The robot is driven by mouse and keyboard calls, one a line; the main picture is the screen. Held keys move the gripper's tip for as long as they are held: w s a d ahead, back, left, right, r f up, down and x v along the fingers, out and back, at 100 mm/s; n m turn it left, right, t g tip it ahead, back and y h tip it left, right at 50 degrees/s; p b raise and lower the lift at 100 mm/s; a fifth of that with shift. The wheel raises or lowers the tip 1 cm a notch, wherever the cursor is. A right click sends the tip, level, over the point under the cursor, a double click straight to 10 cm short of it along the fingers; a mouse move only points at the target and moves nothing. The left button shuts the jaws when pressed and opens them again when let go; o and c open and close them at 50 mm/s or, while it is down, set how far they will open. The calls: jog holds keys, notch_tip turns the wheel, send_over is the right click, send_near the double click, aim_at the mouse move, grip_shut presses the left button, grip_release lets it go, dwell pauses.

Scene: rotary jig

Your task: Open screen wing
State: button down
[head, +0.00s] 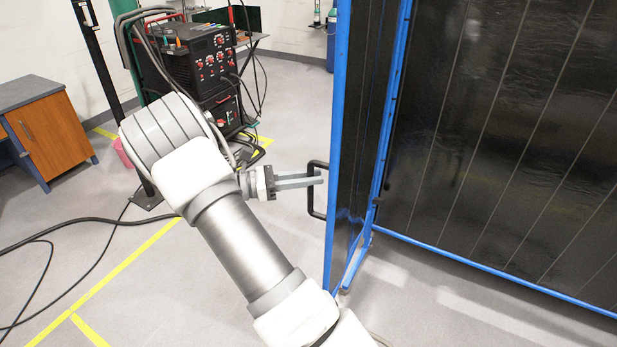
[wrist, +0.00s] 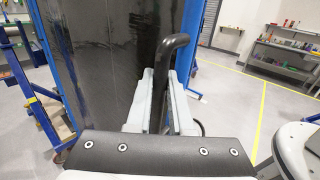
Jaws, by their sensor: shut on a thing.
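The screen wing (head: 352,130) is a dark panel with a blue frame, standing to the right of my arm in the head view. It meets a wider dark screen panel (head: 500,130) at an angle. A black bar handle (head: 311,200) sticks out from the wing's blue edge. My gripper (head: 318,178) is at the handle, its grey fingers shut on it. In the wrist view, the handle (wrist: 172,60) rises between the two pale fingers (wrist: 162,105), in front of the dark wing (wrist: 110,50). The lower part of the handle is partly hidden by the fingers.
A black welding machine (head: 195,65) with cables stands behind my arm. A wooden cabinet (head: 55,125) is at the far left. Cables (head: 70,228) lie across the floor at left. Open floor (head: 240,270) lies left of the wing. A workbench (wrist: 285,55) shows in the wrist view.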

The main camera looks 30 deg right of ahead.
jog(key=shift+d+r, duration=0.15)
jog(key=c, duration=0.8)
grip_release()
jog(key=shift+w+d, duration=0.1)
jog(key=b+v, duration=0.2)
jog(key=v, duration=1.5)
jog(key=shift+a, duration=0.3)
